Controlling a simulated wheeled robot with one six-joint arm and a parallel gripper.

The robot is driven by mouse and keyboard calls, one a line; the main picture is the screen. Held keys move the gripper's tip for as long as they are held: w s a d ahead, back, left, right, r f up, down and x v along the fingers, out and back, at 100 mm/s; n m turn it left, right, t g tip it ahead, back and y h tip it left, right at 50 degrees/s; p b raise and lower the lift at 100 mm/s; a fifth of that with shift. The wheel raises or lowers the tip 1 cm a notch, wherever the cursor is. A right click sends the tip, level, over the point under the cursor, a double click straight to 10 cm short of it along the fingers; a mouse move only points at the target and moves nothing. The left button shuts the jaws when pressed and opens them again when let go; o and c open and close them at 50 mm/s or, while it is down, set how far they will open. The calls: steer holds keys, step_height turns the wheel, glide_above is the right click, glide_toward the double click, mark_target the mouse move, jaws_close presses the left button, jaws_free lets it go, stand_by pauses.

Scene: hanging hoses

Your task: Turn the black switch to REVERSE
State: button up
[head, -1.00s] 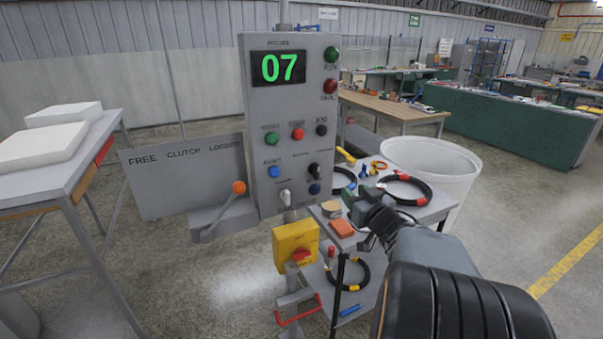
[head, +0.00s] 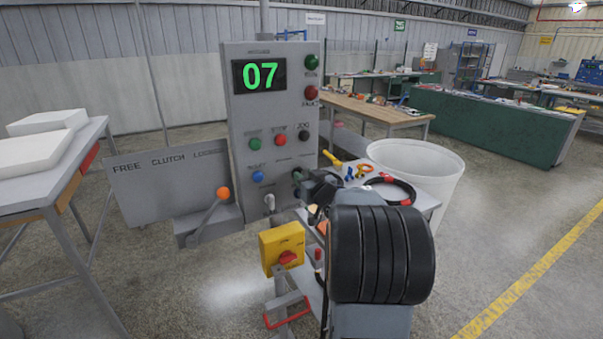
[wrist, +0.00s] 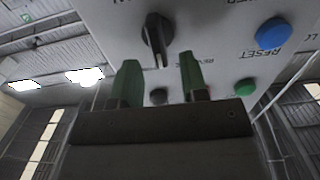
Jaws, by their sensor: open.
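The black switch (wrist: 157,38) is a rotary knob on the grey control panel (head: 240,120). In the wrist view it lies just beyond my gripper (wrist: 160,70), roughly in line with the gap between the green fingers. My gripper is open and empty, with the knob apart from the fingers. A light slot on the knob points toward the bottom of the wrist picture. The labels around it are partly covered or too small to read. In the head view my gripper (head: 302,184) is at the panel's lower right and mostly hides the switch.
Close to the switch are a blue button (wrist: 272,33), a green button (wrist: 245,89) and a dark button (wrist: 158,96). Below the panel is a yellow box (head: 282,247) with a red knob. An orange-tipped lever (head: 223,193) stands left.

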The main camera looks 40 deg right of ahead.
steer(key=shift+w+d, duration=0.2)
steer(key=shift+w, duration=1.2)
jaws_close()
